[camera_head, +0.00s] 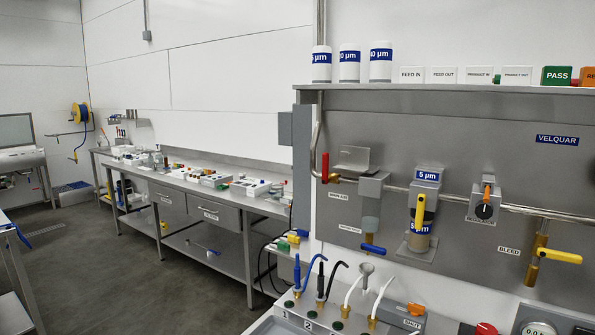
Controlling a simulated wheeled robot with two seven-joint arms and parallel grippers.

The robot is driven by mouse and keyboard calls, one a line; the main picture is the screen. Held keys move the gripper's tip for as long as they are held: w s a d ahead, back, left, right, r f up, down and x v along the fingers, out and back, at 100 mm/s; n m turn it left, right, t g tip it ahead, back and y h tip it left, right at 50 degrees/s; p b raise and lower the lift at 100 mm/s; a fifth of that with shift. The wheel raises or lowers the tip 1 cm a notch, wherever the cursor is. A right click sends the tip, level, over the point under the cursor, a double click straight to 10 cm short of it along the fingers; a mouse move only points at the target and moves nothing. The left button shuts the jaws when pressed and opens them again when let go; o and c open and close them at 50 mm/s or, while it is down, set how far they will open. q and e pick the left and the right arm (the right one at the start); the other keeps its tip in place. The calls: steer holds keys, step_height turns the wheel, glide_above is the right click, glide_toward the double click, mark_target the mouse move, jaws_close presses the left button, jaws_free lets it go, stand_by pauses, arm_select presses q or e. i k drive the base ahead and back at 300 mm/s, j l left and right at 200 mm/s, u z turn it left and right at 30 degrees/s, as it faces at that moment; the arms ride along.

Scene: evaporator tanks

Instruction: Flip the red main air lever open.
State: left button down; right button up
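The red main air lever (325,167) stands upright at the left end of the grey panel (450,150). It sits on a small brass valve (333,179) at the left end of the horizontal steel pipe (400,189). The red handle points up, across the line of that pipe. A small label below the valve is too small to read surely. Neither of my grippers shows in the head view, and nothing is seen touching the lever.
A bracket (356,160) sits just right of the lever. Hoses and fittings (309,274) stand below. Floor is clear at left.

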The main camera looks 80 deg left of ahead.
mark_target(325, 155)
steer(key=u, duration=2.1)
